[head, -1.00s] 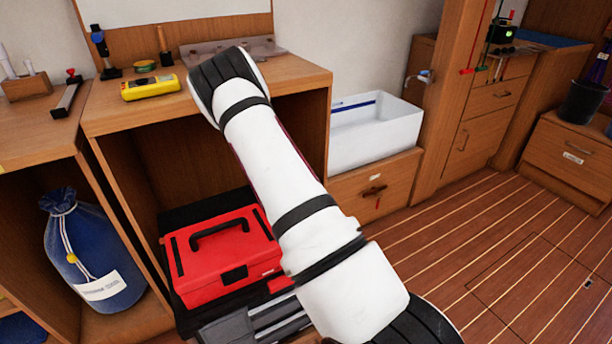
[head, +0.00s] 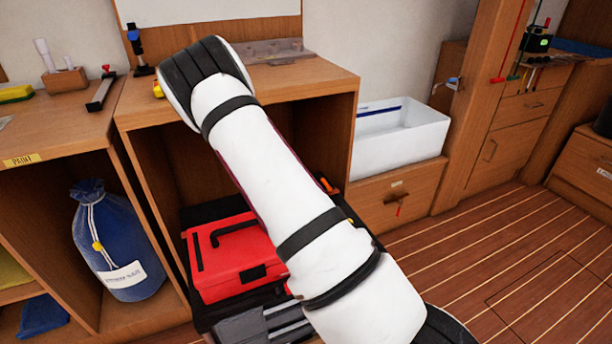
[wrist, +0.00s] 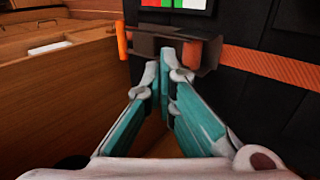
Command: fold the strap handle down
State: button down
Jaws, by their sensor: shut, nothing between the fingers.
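In the wrist view a dark, bracket-shaped strap handle (wrist: 150,42) with orange parts at both sides stands out from a black case (wrist: 255,92). An orange woven band (wrist: 270,64) runs across the case to the right. My gripper (wrist: 160,75) is shut and empty, its teal and grey fingers pointing at the handle. The fingertips overlap the handle's lower edge in the picture; I cannot tell whether they touch it. In the head view my arm hides the gripper and most of the handle; a small orange piece (head: 329,187) shows at the arm's right edge.
In the head view a red toolbox (head: 222,282) sits in the open cabinet (head: 150,185), left of my arm. A blue bag (head: 112,250) stands in the left compartment. A white bin (head: 400,145) is at the right. The floor at right is clear.

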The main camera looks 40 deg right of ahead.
jog(key=shift+w+a, duration=0.25)
jog(key=shift+a, duration=0.7)
jog(key=shift+s, duration=0.1)
